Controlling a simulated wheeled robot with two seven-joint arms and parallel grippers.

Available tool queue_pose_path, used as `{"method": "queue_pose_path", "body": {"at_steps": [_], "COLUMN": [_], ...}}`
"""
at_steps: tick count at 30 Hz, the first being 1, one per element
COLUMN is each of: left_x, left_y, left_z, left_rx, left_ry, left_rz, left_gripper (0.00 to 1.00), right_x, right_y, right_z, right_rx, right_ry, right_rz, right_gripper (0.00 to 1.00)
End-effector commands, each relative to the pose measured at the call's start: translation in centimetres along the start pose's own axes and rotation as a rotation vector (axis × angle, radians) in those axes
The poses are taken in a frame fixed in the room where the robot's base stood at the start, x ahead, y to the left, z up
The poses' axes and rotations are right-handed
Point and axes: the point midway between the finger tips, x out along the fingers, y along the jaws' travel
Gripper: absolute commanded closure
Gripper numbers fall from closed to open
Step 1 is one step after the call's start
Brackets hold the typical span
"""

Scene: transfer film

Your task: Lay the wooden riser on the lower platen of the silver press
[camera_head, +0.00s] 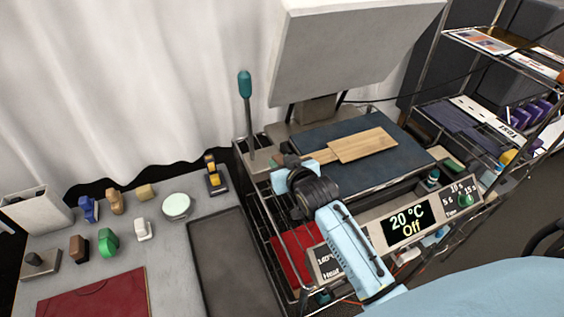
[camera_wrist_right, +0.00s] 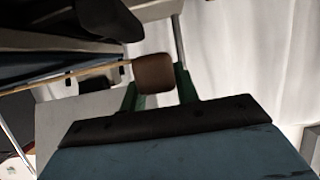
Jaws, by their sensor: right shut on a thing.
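The wooden riser (camera_head: 365,145) is a flat, light-brown board with a narrower strip towards my gripper. In the head view it is over the dark blue lower platen (camera_head: 402,160) of the silver press. My right gripper (camera_head: 297,164) is at the platen's left edge, shut on the riser's near end. In the right wrist view, a brown block (camera_wrist_right: 155,73) sits between the green fingers, with the thin board edge (camera_wrist_right: 95,69) running left. I cannot tell whether the board touches the platen. The grey upper platen (camera_head: 350,42) is raised. My left gripper is out of view.
A lever with a teal knob (camera_head: 245,85) stands left of the press. A control panel (camera_head: 408,222) reading "20 °C Off" is in front. A grey table (camera_head: 180,260) with several stamps is at left, and a wire shelf (camera_head: 500,60) at right.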

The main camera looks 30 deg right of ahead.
Motion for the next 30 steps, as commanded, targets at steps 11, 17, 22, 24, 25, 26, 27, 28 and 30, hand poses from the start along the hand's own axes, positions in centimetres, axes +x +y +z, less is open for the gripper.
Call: {"method": "queue_pose_path", "body": {"at_steps": [11,17,22,24,25,26,27,28,30], "left_x": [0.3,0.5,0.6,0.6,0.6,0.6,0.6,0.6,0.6], "left_y": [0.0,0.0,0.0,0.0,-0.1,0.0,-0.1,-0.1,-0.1], "left_z": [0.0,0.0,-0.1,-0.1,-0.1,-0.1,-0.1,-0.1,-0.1], "left_rx": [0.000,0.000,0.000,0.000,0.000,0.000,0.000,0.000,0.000], "left_ry": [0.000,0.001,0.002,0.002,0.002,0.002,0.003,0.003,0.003], "left_rz": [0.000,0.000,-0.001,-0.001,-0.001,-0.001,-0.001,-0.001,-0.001], "left_gripper": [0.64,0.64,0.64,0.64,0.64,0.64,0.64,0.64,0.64], "right_x": [0.2,0.4,0.5,0.5,0.5,0.5,0.5,0.5,0.5], "right_y": [0.0,0.0,0.0,0.0,0.0,0.0,0.0,0.0,0.0], "right_z": [0.5,0.8,1.1,1.0,1.0,1.0,1.0,1.0,1.0], "right_rx": [-0.001,-0.001,-0.001,-0.001,-0.001,-0.001,-0.001,-0.001,0.000], "right_ry": [0.001,0.001,0.001,0.001,0.001,0.001,0.001,0.001,0.001], "right_rz": [0.000,0.000,0.000,0.000,0.000,0.000,0.000,0.000,0.000], "right_gripper": [0.99,0.99,0.67,0.58,0.54,0.50,0.44,0.44,0.44]}}
